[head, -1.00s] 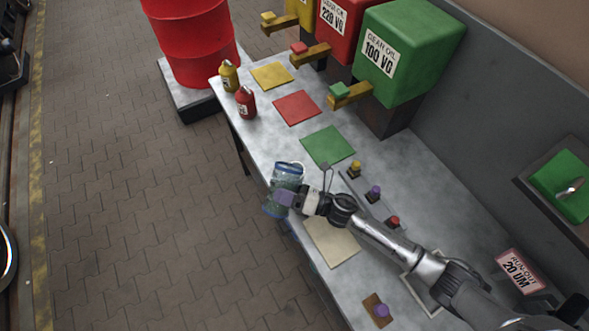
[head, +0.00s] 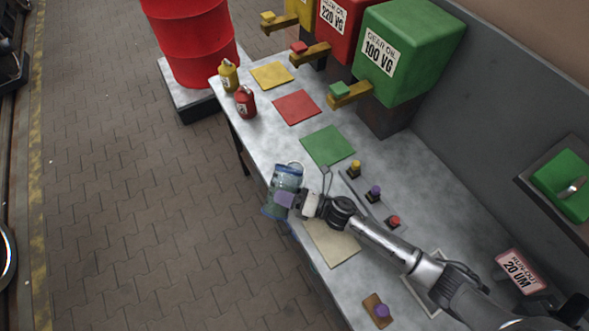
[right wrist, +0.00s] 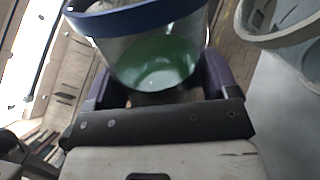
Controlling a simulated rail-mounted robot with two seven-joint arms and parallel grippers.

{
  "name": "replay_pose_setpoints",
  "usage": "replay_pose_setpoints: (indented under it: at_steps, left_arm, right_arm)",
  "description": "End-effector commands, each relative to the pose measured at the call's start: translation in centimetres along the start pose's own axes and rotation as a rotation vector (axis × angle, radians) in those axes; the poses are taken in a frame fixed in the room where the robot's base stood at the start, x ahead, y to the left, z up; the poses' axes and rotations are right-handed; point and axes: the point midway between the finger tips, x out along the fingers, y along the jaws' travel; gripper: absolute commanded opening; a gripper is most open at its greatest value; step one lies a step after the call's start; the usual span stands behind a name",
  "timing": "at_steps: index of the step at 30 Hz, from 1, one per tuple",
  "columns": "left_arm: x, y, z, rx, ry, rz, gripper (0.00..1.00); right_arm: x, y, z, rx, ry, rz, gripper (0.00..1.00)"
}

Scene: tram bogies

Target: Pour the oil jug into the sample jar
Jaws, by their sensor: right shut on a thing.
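My right gripper (head: 284,200) is shut on a clear, blue-rimmed vessel (head: 272,212) at the table's near edge. In the right wrist view its purple fingers lie on both sides of this vessel (right wrist: 140,20), and shiny green (right wrist: 160,65) shows inside at the bottom. A second clear vessel with a pale rim (head: 288,170) is just beyond it, and shows at the upper right of the wrist view (right wrist: 285,38). The two overlap in the head view; I cannot tell which is the jug and which the jar, or whether they touch. My left gripper is out of view.
A yellow jug (head: 229,76) and a red jug (head: 245,102) stand at the table's far left end. Flat yellow (head: 271,75), red (head: 297,107) and green (head: 328,146) mats are bare. Several coloured knobs (head: 374,194) stand right of the gripper. Oil tanks (head: 410,50) line the back.

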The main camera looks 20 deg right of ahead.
Motion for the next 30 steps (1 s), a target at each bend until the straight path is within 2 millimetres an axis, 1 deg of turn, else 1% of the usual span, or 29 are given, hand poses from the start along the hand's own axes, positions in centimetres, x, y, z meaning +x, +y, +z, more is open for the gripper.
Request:
replay_pose_setpoints:
  at_steps: [14, 30]
  left_arm:
    - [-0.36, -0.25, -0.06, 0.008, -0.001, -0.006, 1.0]
    - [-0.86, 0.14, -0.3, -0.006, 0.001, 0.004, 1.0]
  right_arm:
    - [0.02, 0.13, 0.08, 0.039, -0.006, 0.001, 0.48]
    - [0.07, 0.4, 0.23, 0.079, -0.011, 0.001, 0.48]
